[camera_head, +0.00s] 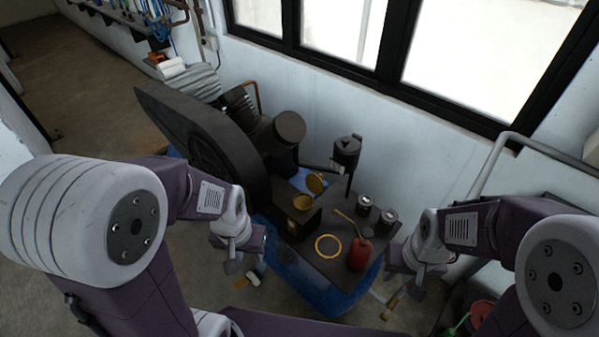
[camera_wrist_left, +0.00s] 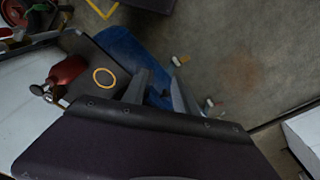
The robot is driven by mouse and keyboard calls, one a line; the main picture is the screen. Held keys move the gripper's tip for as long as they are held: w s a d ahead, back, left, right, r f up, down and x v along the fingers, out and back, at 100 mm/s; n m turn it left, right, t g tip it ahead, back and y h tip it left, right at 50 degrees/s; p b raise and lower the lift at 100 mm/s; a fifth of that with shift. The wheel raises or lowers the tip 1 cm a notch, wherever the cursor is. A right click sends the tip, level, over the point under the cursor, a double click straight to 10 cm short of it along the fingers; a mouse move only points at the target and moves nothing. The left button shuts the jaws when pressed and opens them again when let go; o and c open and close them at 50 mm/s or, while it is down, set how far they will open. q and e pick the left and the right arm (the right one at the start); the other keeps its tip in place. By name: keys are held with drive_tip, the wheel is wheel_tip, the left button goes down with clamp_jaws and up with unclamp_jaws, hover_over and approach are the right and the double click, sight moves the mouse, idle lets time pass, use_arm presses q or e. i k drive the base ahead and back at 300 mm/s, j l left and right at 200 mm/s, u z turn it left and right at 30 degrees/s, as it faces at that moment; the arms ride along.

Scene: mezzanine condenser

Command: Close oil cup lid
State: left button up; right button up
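The oil cup (camera_head: 304,207) sits on the dark machine block by the window wall. Its gold lid (camera_head: 317,183) stands raised and tilted at the cup's far side, so the cup is open. My left gripper (camera_head: 246,264) is left of and in front of the cup, apart from it. In the left wrist view its two fingers (camera_wrist_left: 158,88) are spread with nothing between them; the cup and lid cannot be made out there. My right gripper (camera_head: 404,284) is right of the machine, apart from the cup; its fingers look spread and empty.
A red oil can (camera_head: 359,254) with a long spout and a yellow ring (camera_head: 328,246) are on the machine top, right of the cup. A large dark flywheel guard (camera_head: 205,145) rises left of the cup. Small items lie on the floor.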

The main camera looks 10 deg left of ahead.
sight(313, 182)
drive_tip(key=i+j+z, duration=0.25)
drive_tip(key=z, duration=0.15)
drive_tip(key=i+j+z, duration=0.15)
drive_tip(key=j+z, duration=0.2)
